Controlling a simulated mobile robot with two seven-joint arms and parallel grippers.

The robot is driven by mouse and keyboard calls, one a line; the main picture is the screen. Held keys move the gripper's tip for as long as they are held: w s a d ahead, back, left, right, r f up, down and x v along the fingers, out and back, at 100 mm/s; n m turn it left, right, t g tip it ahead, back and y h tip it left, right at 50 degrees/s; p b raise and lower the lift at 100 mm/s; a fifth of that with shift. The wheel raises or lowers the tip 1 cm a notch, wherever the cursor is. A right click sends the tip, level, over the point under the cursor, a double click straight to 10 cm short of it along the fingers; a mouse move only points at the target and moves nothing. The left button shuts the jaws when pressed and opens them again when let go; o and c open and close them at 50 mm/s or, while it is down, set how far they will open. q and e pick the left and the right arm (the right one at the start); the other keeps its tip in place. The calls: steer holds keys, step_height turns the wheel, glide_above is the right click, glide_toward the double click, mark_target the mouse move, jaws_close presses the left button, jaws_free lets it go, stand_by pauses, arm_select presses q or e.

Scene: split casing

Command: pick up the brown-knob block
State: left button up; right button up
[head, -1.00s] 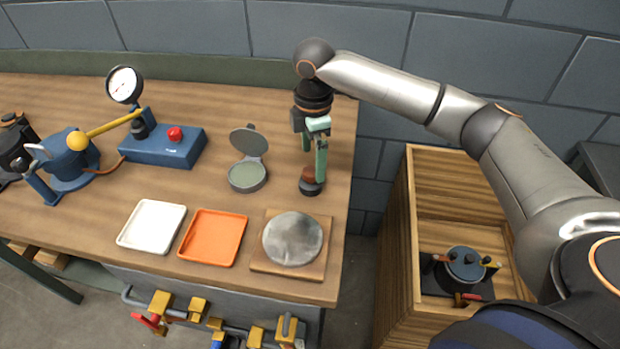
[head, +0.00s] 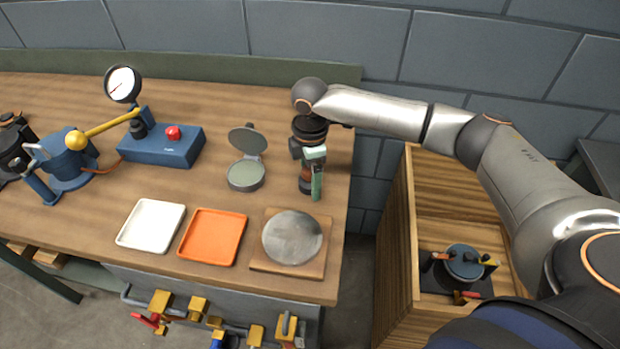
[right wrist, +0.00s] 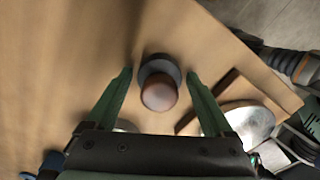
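The brown-knob block (right wrist: 159,93) has a rounded brown knob on a dark round base and stands on the wooden table. In the right wrist view it sits between the two green fingers of my right gripper (right wrist: 158,80), with a gap on each side. In the head view my right gripper (head: 314,178) points down over the block near the table's right edge and hides most of it; a bit of the block's dark base (head: 305,187) shows. My right gripper is open. My left gripper is not in view.
A wooden board with a grey disc (head: 292,238) lies in front of the gripper. An open round grey casing (head: 246,175) stands to its left. An orange tray (head: 213,237), a white tray (head: 151,225) and a blue gauge unit (head: 163,146) are farther left. A wooden crate (head: 395,270) stands right of the table.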

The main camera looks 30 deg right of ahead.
mark_target(310, 169)
jaws_close()
steer(key=shift+r, duration=0.1)
stand_by(0.4)
steer(key=shift+r, duration=0.1)
steer(key=shift+r, duration=0.3)
step_height(310, 169, up, 2)
steer(key=shift+w, duration=0.1)
steer(key=s+a+r, duration=0.9)
steer(key=s+r, duration=0.1)
steer(key=shift+s, duration=0.4)
steer(key=shift+a, duration=0.1)
